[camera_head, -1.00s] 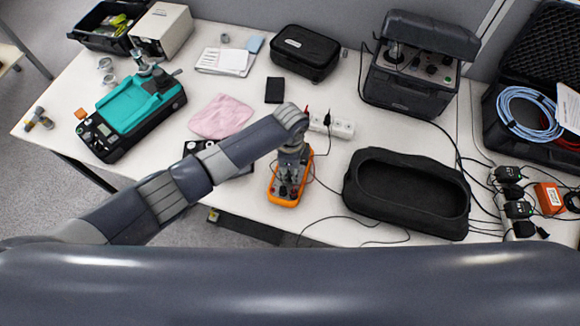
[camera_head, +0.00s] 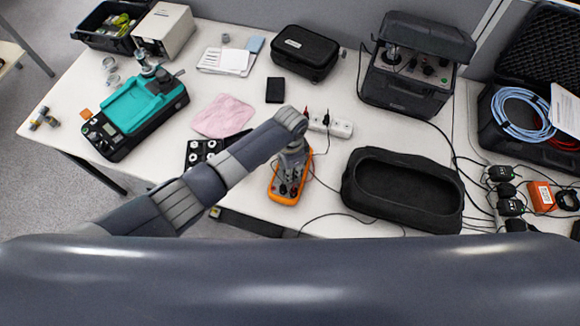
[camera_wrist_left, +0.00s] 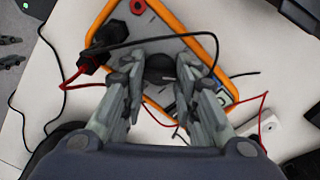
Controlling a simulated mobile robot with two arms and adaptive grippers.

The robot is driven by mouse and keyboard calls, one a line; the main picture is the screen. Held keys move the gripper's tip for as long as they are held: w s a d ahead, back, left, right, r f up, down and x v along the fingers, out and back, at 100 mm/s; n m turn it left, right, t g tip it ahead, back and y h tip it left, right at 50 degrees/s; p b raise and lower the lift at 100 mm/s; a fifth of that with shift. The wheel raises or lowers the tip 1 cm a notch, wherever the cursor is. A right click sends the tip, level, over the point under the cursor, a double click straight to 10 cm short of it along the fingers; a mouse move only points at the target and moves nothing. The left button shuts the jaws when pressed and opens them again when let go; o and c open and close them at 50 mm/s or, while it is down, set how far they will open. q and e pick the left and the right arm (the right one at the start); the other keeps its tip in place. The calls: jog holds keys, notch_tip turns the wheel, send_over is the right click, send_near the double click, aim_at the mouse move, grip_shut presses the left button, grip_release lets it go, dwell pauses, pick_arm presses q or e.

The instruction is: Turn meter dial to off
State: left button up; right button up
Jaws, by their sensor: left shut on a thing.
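The orange-rimmed meter (camera_head: 284,200) lies on the white table, below the wrist of my left arm. My left gripper (camera_head: 293,163) points down onto it. In the left wrist view the meter's orange rim (camera_wrist_left: 180,20) surrounds a grey face. The dark round dial (camera_wrist_left: 160,67) sits between the two fingertips of my left gripper (camera_wrist_left: 161,75), which is shut on it. The fingers hide the dial's marks, so its setting cannot be read. Part of the display shows beside the right finger. My right gripper is not in view.
Black plugs (camera_wrist_left: 98,55) with black and red leads join the meter. A white power strip (camera_head: 330,125) is behind it. A black open case (camera_head: 400,190) stands to the right. A pink cloth (camera_head: 223,116) and a tray of round pieces (camera_head: 205,150) lie left.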

pick_arm(q)
jog(key=o, duration=1.1)
notch_tip(320, 180, up, 12)
